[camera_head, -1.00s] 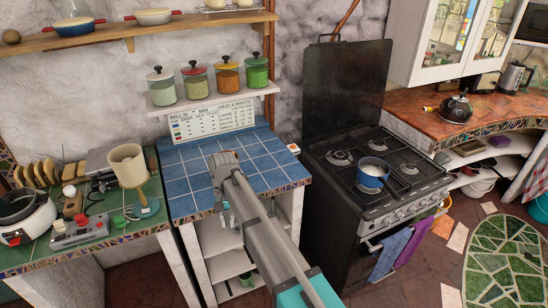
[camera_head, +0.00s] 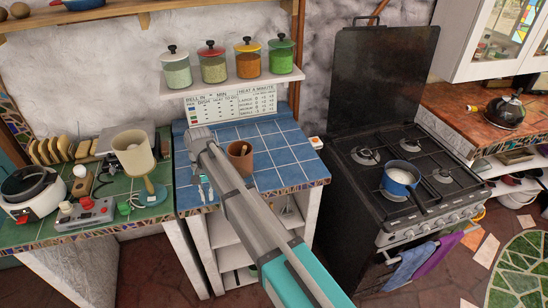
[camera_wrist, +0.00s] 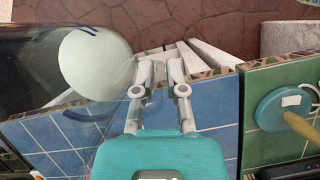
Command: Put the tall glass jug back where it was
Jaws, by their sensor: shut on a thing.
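My gripper (camera_wrist: 160,72) points down at the front left of the blue-tiled counter (camera_head: 282,150); it also shows in the head view (camera_head: 205,188). In the wrist view its fingers are close together on the edge of a clear, curved glass thing, which I take to be the tall glass jug (camera_wrist: 122,82). The jug spreads to the left of the fingers, and a large pale round shape shows in or through it. In the head view I cannot make out the jug's outline against the tiles and my arm.
A brown cup (camera_head: 240,158) stands on the blue counter beside my gripper. A lamp (camera_head: 134,152) stands on the green counter to the left. Several lidded jars (camera_head: 212,66) line the shelf above. The stove with a blue pot (camera_head: 401,176) is to the right.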

